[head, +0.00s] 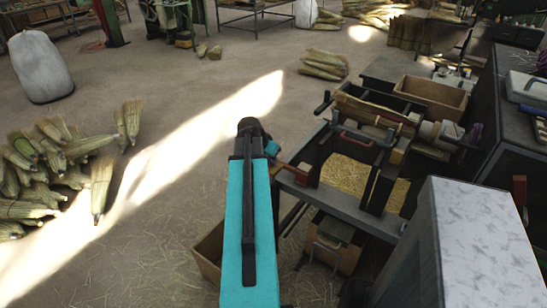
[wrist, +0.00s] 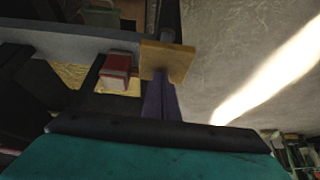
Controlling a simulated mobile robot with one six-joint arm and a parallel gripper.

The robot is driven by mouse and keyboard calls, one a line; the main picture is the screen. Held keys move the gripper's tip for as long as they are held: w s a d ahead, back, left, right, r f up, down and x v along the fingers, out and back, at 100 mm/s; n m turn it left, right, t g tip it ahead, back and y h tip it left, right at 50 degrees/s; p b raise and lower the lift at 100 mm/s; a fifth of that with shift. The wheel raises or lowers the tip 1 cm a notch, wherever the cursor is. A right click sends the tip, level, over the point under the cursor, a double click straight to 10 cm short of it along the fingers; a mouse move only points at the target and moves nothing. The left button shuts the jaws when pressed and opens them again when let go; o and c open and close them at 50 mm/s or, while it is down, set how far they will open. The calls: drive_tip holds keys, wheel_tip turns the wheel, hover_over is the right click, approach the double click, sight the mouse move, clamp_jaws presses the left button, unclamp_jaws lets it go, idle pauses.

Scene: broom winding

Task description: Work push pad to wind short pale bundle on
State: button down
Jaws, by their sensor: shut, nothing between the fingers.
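My gripper (wrist: 161,98) shows in the wrist view as narrow dark fingers, shut and empty. Their tips are close to a small tan wooden plate (wrist: 168,60), which looks like the push pad; whether they touch it cannot be told. A red block (wrist: 116,70) sits just left of the plate on a grey bench edge. In the head view a reddish-brown wooden piece (head: 290,174) projects from the winding machine's left side, beside my teal arm. My arm hides the fingers there. A pale straw bundle (head: 365,110) lies across the top of the machine frame (head: 375,185).
Loose straw covers the machine's bench (head: 350,172). An open wooden box (head: 431,96) stands behind it. A grey cabinet (head: 490,240) is close at the right. Broom bundles (head: 40,165) lie on the floor at left, near a pale sack (head: 40,65).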

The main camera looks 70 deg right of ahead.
drive_tip(key=shift+a+f+b, duration=0.1)
drive_tip(key=shift+f+b, duration=0.55)
drive_tip(key=shift+f, duration=0.6)
drive_tip(key=shift+r, duration=0.1)
wheel_tip(320, 180, up, 9)
drive_tip(key=p, duration=0.5)
idle(0.5)
drive_tip(key=shift+f+b, duration=0.4)
drive_tip(key=shift+f, duration=0.25)
drive_tip(key=shift+f+b, duration=2.3)
drive_tip(key=shift+f, duration=1.65)
drive_tip(key=shift+r, duration=0.1)
